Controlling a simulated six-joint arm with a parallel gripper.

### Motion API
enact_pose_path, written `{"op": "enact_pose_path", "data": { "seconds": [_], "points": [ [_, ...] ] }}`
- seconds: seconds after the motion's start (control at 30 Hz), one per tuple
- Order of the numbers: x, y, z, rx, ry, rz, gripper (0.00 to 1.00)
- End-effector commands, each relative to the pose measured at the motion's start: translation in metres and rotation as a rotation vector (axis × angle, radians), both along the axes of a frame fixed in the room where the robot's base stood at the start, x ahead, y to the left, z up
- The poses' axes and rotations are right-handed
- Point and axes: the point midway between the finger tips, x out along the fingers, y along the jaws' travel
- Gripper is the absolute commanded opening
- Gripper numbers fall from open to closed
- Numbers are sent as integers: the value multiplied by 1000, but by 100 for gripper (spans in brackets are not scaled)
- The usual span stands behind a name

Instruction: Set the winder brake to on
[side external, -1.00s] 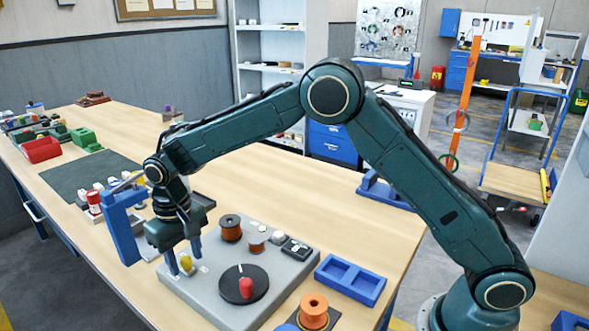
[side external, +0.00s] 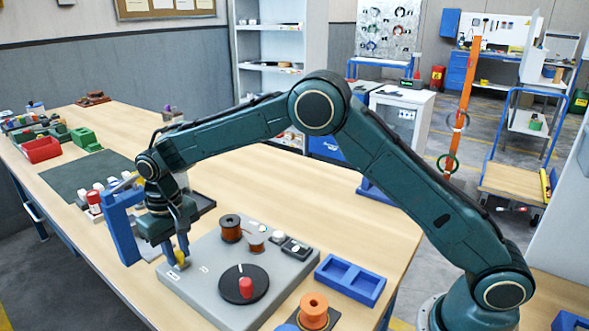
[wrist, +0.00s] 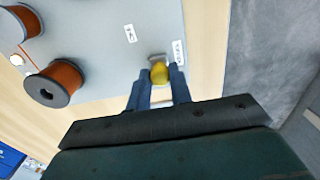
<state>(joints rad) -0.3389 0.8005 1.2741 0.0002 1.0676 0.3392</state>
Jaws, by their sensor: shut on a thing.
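The winder brake is a small lever with a yellow knob (side external: 181,261) at the near left end of the grey winder panel (side external: 205,292). My gripper (side external: 177,256) points down over it, with its blue fingers closed on the knob. In the wrist view the yellow knob (wrist: 159,73) sits between the two fingertips. The lever leans towards the label (wrist: 178,50) near the panel's edge and away from the other label (wrist: 130,33). The print on both labels is too small to read.
The panel also carries a black dial with a red knob (side external: 246,287), copper spools (side external: 231,228) and small switches. A blue upright bracket (side external: 122,228) stands close to the left of my gripper. A blue two-pocket tray (side external: 350,279) and an orange spool (side external: 314,310) lie to the right.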

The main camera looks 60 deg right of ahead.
Motion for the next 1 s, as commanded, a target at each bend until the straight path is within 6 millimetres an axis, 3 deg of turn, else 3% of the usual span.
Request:
{"op": "enact_pose_path", "data": {
  "seconds": [0.47, 0.5, 0.6, 1.0],
  "points": [
    [13, 0, 1, 3, -10, -1, 0],
    [13, 0, 1, 3, -11, -1, 25],
    [12, 0, 1, 3, -8, -1, 43],
    [11, 0, 3, 1, -3, 0, 43]
  ]
}}
